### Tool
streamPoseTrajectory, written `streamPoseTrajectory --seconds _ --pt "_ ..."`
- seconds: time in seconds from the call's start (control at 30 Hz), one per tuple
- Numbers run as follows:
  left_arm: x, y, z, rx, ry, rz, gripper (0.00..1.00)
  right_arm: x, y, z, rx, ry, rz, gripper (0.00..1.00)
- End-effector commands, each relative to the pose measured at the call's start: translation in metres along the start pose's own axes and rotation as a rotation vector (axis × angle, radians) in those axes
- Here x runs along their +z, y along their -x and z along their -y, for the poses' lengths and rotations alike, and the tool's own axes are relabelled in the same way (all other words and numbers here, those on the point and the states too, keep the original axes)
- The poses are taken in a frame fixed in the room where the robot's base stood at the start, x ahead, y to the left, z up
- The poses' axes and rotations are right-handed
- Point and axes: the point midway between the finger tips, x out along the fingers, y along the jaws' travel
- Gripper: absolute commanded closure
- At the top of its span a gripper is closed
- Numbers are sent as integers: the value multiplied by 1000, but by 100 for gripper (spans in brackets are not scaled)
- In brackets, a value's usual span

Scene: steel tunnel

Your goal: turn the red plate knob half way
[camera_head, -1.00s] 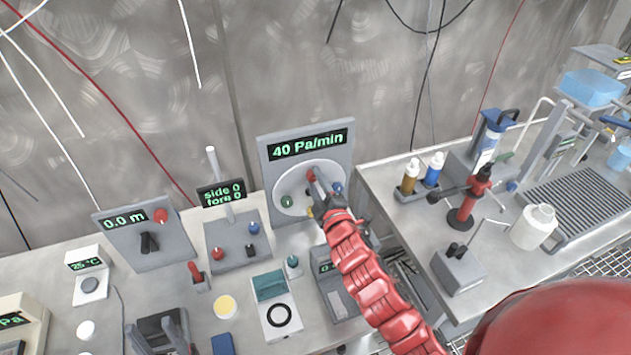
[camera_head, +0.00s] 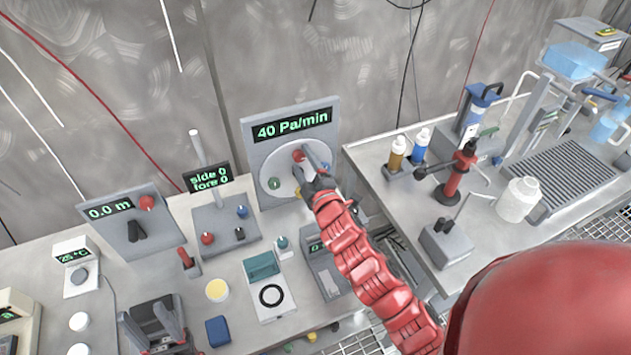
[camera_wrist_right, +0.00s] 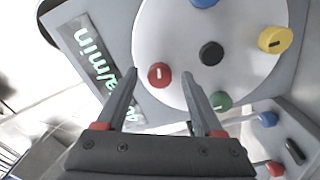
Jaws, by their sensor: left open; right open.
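The red knob (camera_head: 298,156) is on the upper part of a white round plate (camera_head: 270,170), set in a grey upright panel (camera_head: 256,143) reading "40 Pa/min". My right gripper (camera_head: 308,163) is open in front of the plate and hides part of it. In the right wrist view the red knob (camera_wrist_right: 159,76) shows between the open fingertips (camera_wrist_right: 160,71), nearer the left one, with a pale mark on it. I see no finger touching it; depth is hard to tell. My left gripper (camera_head: 153,315) is open and empty, low at the left front.
The plate also carries a green knob (camera_wrist_right: 221,101), a yellow knob (camera_wrist_right: 275,40), a blue knob (camera_wrist_right: 204,2) and a black centre (camera_wrist_right: 211,53). A panel with joystick-like controls (camera_head: 225,222) stands left. A side bench (camera_head: 400,205) with bottles stands right.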

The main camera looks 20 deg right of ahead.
Motion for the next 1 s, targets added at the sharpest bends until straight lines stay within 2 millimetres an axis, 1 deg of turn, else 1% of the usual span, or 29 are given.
streamPoseTrajectory --seconds 0.07,0.17,0.2,0.27,0.4,0.47,0.6,0.7,0.8,1.0 --pt "1 4 0 0 0 0 50 3 10 2 -1 1 3 31" --pt "1 8 0 0 0 0 50 1 27 3 0 2 0 31" --pt "2 10 0 0 0 0 50 4 36 3 -1 2 5 31" --pt "2 12 -1 0 0 0 50 2 51 3 -2 0 3 31" --pt "3 16 -1 0 0 0 50 2 85 3 -2 0 6 31" --pt "0 2 0 0 0 0 50 0 97 -3 -5 -2 8 31" --pt "-3 -15 1 0 0 0 50 -1 124 -4 -6 -3 8 31" --pt "-4 -25 1 0 0 0 50 -1 140 -4 -5 -3 6 31" --pt "-5 -30 2 0 0 0 50 0 154 -2 -4 -2 5 31" --pt "-6 -35 2 0 0 0 50 0 167 0 -1 0 2 31"
